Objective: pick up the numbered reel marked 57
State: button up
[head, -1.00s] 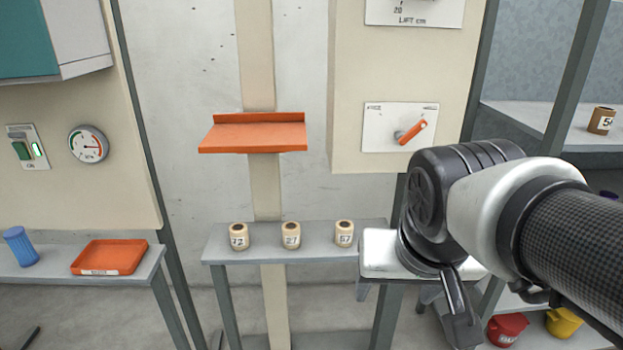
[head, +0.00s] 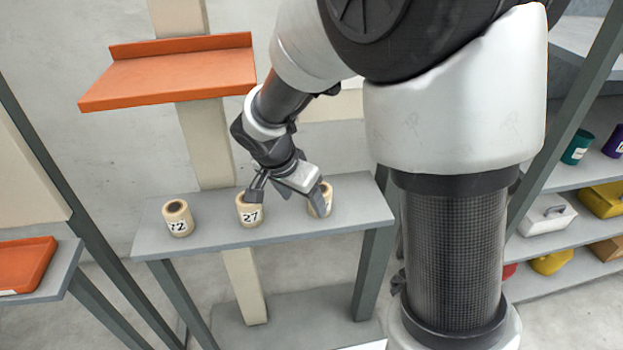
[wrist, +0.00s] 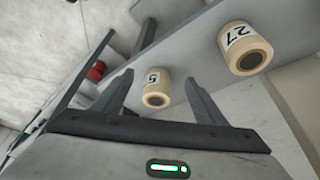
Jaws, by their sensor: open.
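The reel marked 57 (head: 325,205) is a cream cylinder with a dark hole, at the right of a row of reels on a narrow grey shelf (head: 345,206). My gripper partly hides it in the head view. In the wrist view this reel (wrist: 157,94) shows between my open fingers, with only a 5 readable on its label. My gripper (head: 290,192) is open and empty, over the shelf beside the 57 and 27 reels. I cannot tell how far the fingertips are from the reel. Both fingers (wrist: 158,78) show in the wrist view.
The reel marked 27 (head: 250,212) stands just left of my gripper, and the reel marked 72 (head: 178,219) is farther left. An orange ledge (head: 170,78) juts out above them. Shelves with coloured containers (head: 575,150) stand at the right; an orange tray (head: 25,262) is at lower left.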

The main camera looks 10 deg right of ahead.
jog(key=w+d, duration=0.3)
jog(key=shift+w+d+p, duration=0.2)
jog(key=shift+d+p, duration=0.05)
jog(key=shift+p, duration=0.15)
jog(key=x, duration=0.5)
jog(key=shift+w+d, duration=0.25)
jog(key=shift+c, duration=0.2)
jog(key=c, duration=1.1)
jog(key=shift+c, duration=0.3)
jog(key=shift+r, duration=0.1)
